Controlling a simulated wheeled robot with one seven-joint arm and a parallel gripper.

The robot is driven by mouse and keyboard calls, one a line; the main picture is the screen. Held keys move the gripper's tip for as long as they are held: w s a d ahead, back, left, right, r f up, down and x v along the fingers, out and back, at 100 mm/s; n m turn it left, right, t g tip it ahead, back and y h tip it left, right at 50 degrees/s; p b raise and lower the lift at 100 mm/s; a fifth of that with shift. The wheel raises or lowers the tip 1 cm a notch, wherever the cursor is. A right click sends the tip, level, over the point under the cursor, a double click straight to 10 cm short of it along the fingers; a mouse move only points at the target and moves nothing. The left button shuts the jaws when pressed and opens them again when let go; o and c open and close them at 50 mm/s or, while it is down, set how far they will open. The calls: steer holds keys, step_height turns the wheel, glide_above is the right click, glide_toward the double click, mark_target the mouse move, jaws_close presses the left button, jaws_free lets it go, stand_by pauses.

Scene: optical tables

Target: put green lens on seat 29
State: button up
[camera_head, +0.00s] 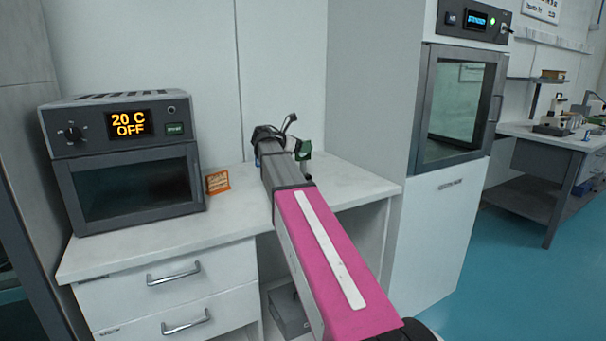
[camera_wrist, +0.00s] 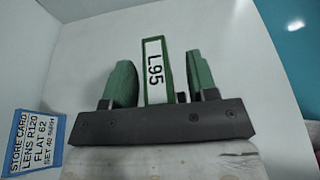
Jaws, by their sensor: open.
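A green-edged piece with a white face labelled L95 (camera_wrist: 154,70), apparently the green lens, stands on the white surface in the wrist view. My gripper (camera_wrist: 162,82) is open, with one green finger on each side of this piece and a visible gap on both sides. The lower part of the piece is hidden behind the dark gripper bar. In the head view my gripper (camera_head: 290,148) is over the back of the white counter, with a small green part at its right; I cannot tell whether that is a finger or the lens. Seat 29 cannot be made out.
A blue store card (camera_wrist: 35,140) stands left of the gripper. On the counter (camera_head: 160,228) are an oven (camera_head: 125,160) reading 20 C OFF and an orange card (camera_head: 217,182). A tall cabinet (camera_head: 375,130) borders the counter's right. Another table (camera_head: 560,136) stands far right.

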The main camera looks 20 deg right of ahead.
jaws_close()
steer(key=shift+r, duration=0.1)
